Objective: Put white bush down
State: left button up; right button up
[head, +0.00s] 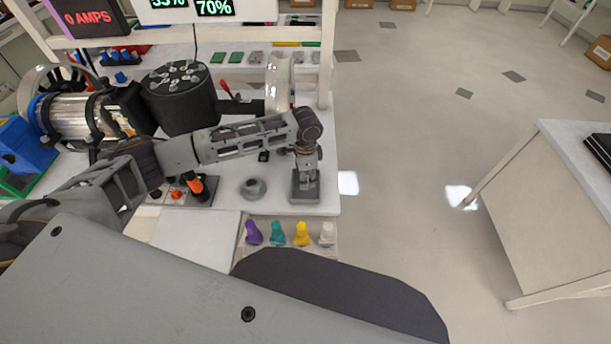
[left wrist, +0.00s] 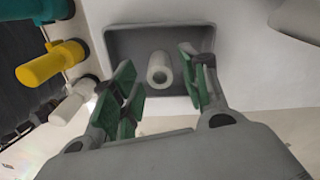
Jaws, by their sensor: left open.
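My left gripper (left wrist: 157,76) is open, with one green-padded finger on each side of the bush and gaps between. In the head view my left gripper (head: 306,172) points down over the grey tray (head: 305,199) at the bench's right front corner. The bush is hard to make out there. My right gripper is not in view.
A row of purple (head: 253,233), teal (head: 278,233), yellow (head: 302,234) and white (head: 327,233) pegs lies along the bench front. A grey round part (head: 253,188) sits left of the tray. A black cylinder (head: 180,98) stands behind my arm.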

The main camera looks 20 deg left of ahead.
pick_arm(q)
jog(key=shift+r, duration=0.1)
notch_tip(320, 180, up, 12)
dwell(0.6)
dwell(0.5)
